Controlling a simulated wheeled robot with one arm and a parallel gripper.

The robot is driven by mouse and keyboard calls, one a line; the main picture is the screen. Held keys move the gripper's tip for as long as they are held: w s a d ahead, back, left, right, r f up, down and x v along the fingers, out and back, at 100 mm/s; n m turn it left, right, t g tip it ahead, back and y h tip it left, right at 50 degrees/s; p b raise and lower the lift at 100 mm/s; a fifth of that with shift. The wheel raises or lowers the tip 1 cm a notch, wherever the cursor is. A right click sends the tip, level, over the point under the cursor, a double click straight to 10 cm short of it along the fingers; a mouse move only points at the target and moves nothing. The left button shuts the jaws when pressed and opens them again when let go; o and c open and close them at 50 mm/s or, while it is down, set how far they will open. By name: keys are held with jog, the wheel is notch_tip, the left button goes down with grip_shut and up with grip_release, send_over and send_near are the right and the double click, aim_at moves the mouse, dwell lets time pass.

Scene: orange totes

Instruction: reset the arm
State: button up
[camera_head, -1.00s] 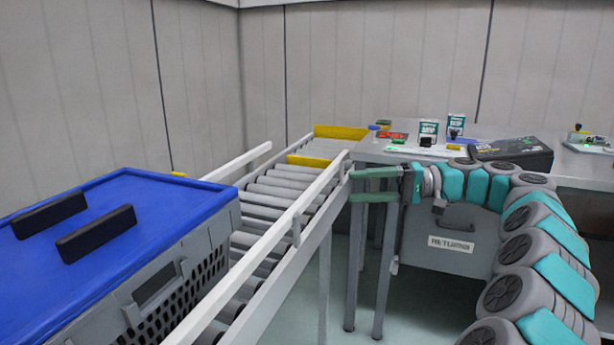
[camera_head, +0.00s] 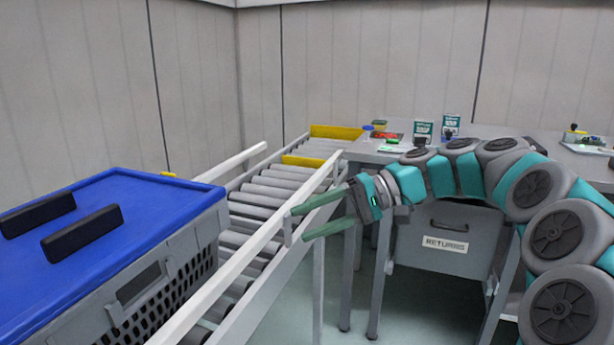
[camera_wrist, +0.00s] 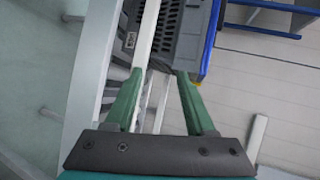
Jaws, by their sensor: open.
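My gripper (camera_head: 298,225) is open and empty in the head view. Its two green fingers point left and slightly down, in front of or beside the conveyor's near white rail (camera_head: 265,245); I cannot tell if they touch it. In the wrist view, my gripper (camera_wrist: 160,85) shows its green fingers spread apart, with the rail (camera_wrist: 148,35) running between them in the picture and nothing held. My arm arches from the right side over the front of the table.
A grey crate with a blue lid (camera_head: 95,225) and two black handles sits on the roller conveyor (camera_head: 265,205) at left. A table (camera_head: 365,150) at the back holds small boxes and trays. A grey bin labelled returns (camera_head: 445,245) is under it. Floor is clear at the middle front.

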jog(key=s+a+f+h, duration=0.35)
jog(key=s+f, duration=0.25)
jog(key=s, duration=0.4)
jog(key=s+d+f+m+h, duration=0.1)
jog(key=s+d+f+h, duration=0.4)
jog(key=s+d+f, duration=0.4)
jog(key=s+d+f+h, duration=0.5)
jog(key=s+d+f, duration=0.3)
jog(key=s, duration=0.4)
jog(key=shift+s+d+f+m+t, duration=0.3)
jog(key=shift+s+d+f+m, duration=0.05)
jog(key=shift+f+m, duration=0.05)
jog(key=shift+h, duration=0.25)
